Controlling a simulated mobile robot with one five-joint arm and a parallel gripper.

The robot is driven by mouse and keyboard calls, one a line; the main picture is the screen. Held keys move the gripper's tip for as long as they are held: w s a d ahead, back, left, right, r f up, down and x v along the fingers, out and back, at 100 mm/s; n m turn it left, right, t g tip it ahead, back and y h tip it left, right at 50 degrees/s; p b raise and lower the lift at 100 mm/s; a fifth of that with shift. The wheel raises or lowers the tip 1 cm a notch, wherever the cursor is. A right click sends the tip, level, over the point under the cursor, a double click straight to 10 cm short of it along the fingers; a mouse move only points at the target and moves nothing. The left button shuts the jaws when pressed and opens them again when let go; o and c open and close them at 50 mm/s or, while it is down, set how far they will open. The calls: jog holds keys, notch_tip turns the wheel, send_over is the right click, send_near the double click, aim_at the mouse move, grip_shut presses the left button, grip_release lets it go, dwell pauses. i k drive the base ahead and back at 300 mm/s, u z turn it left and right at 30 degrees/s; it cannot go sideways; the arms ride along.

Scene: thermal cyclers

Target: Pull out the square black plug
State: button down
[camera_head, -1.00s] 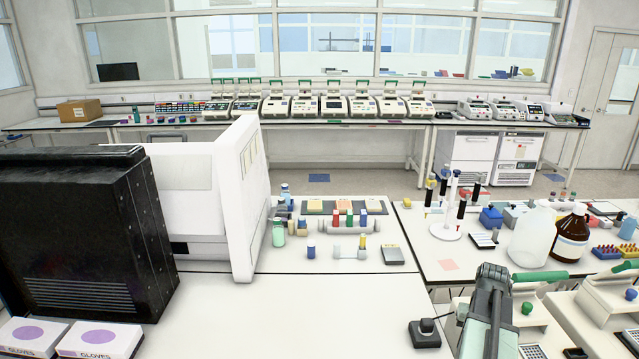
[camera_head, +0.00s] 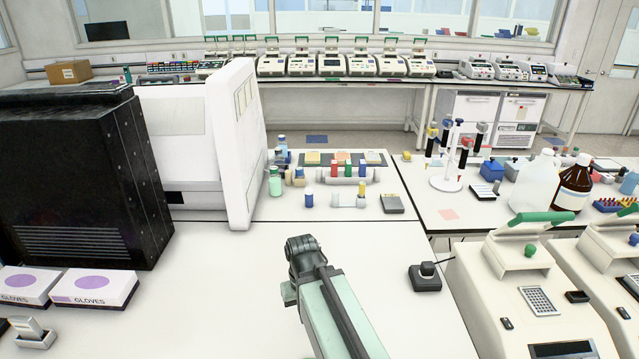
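The square black plug (camera_head: 427,270) sits on the white bench near its right edge, beside the nearest thermal cycler. It is a dark piece on a wider square black base, and a short thin cable runs from it toward the right. My arm, pale green and dark grey, reaches up from the bottom centre and ends in a dark joint left of the plug, with clear bench between. No gripper fingers can be made out, so whether they are open or shut does not show.
Cream thermal cyclers (camera_head: 528,270) with green handles stand close right of the plug. Several small bottles and tubes stand behind it, near a grey square block (camera_head: 392,204). Glove boxes (camera_head: 95,288) and a black machine (camera_head: 75,185) are at left. The bench's middle is mostly clear.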

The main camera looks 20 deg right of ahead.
aim_at(427, 269)
jog(key=z, duration=0.5)
jog(key=k, duration=0.85)
jog(key=z, duration=0.45)
jog(key=i, duration=0.95)
jog(key=z, duration=0.05)
